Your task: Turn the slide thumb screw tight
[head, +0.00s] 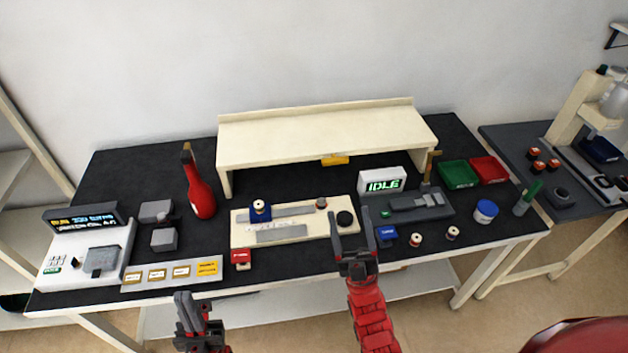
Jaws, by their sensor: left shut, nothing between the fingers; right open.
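A cream fixture plate (240,234) lies on the black table and carries grey slide strips (282,234). A round black knob (345,218) sits at the plate's right end, and a small grey knob (321,203) stands behind it to the left. I cannot tell which of the two is the slide thumb screw. My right gripper (351,228) is open and empty; in the picture its fingers straddle the black knob, but contact cannot be seen. My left gripper (187,302) is shut and empty in front of the table's front edge.
A blue-and-cream spool (260,211) stands on the plate's left part. A white IDLE display (382,182), a grey device (420,207) and a cream shelf (320,133) stand behind.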

